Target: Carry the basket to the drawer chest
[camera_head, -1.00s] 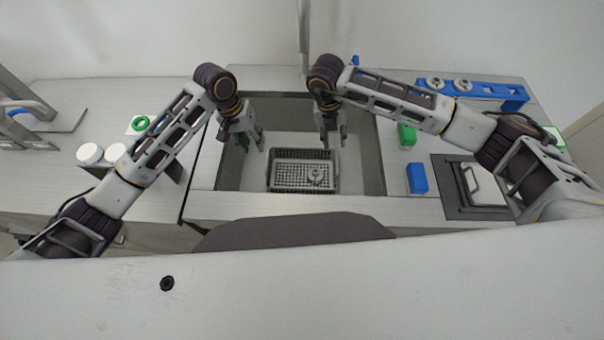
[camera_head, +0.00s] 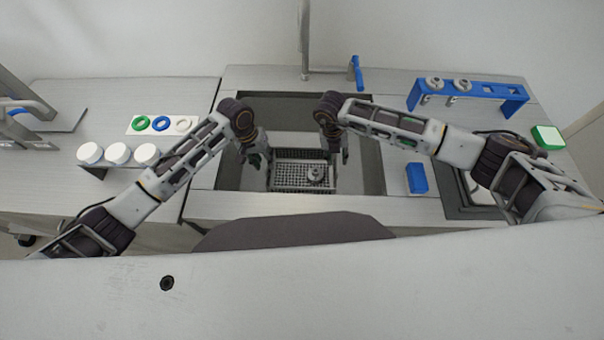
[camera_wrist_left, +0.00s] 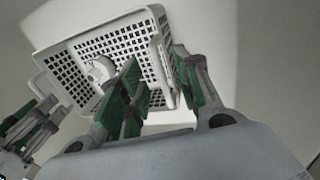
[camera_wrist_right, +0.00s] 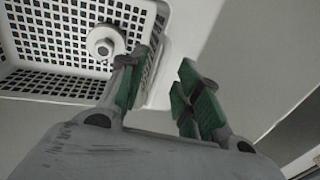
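The grey slatted basket (camera_head: 289,184) sits in the sink (camera_head: 230,180), with a round metal part (camera_head: 314,174) in it. My left gripper (camera_head: 258,160) is at the basket's left end. In the left wrist view its fingers (camera_wrist_left: 165,85) are apart, with the basket's end wall (camera_wrist_left: 158,55) appearing between them. My right gripper (camera_head: 337,155) is at the right end. In the right wrist view its fingers (camera_wrist_right: 162,88) are apart, with the basket's rim (camera_wrist_right: 160,40) reaching between them. Contact cannot be told. I cannot identify a drawer chest.
White jars (camera_head: 118,153) and coloured rings (camera_head: 161,124) stand on the left counter. A tap post (camera_head: 304,40) rises behind the sink, whose walls surround the basket.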

